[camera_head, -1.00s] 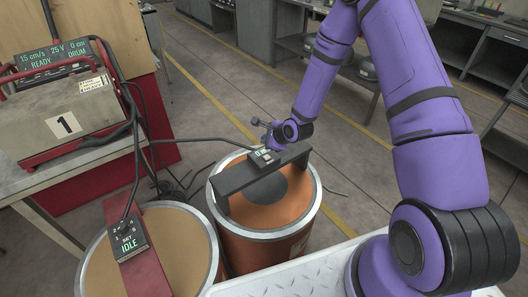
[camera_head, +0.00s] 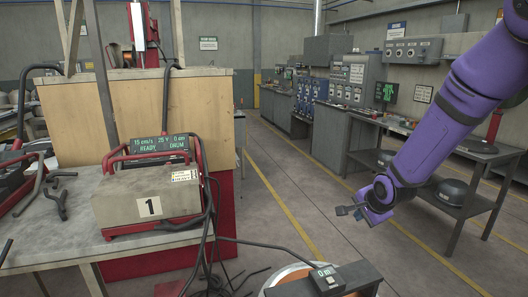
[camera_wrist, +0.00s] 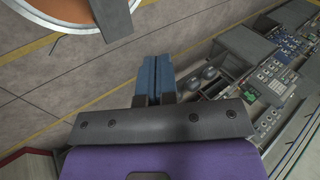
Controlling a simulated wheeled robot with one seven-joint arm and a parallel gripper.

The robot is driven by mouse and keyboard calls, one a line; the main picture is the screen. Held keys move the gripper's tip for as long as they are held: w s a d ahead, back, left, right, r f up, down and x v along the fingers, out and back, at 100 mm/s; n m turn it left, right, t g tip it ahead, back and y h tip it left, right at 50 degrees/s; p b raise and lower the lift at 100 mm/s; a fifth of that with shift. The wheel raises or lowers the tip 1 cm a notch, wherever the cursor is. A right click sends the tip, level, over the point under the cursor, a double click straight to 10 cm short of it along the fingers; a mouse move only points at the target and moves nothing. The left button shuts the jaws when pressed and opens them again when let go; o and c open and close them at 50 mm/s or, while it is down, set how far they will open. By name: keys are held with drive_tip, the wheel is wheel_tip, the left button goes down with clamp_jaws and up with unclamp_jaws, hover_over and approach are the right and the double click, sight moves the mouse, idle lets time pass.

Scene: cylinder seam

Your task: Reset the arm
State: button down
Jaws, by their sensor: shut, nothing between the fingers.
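My purple arm reaches in from the right in the head view. My gripper (camera_head: 360,210) is in the air, up and to the right of the drum with the dark bar. In the wrist view its blue fingers (camera_wrist: 156,79) are together with nothing between them. The bar (camera_head: 300,285) lies across the drum (camera_head: 283,274) and carries a small control box (camera_head: 326,278). In the wrist view the drum's rim (camera_wrist: 60,33) and the bar's end (camera_wrist: 112,18) show at the top left, apart from the fingers.
At left, a table (camera_head: 60,250) bears a welding unit marked 1 (camera_head: 150,205), its display (camera_head: 160,147) reading READY and DRUM. Cables run from it to the control box. A metal bench (camera_head: 450,185) stands behind my gripper. The floor (camera_head: 270,170) between is open, with yellow lines.

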drive_tip(key=s+d+r+n+h, duration=0.1)
drive_tip(key=s+d+r+n, duration=0.15)
drive_tip(key=s+r, duration=0.55)
drive_tip(key=s+r+n, duration=0.5)
drive_tip(key=s+r, duration=0.2)
drive_tip(key=s, duration=0.5)
drive_tip(key=s+r+n+g, duration=0.1)
drive_tip(key=s+r+n, duration=0.4)
drive_tip(key=s, duration=0.8)
wheel_tip(320, 180, up, 3)
drive_tip(key=shift+s+r+g, duration=0.2)
drive_tip(key=shift+s+g, duration=0.05)
drive_tip(key=shift+g, duration=0.05)
drive_tip(key=shift+n, duration=0.25)
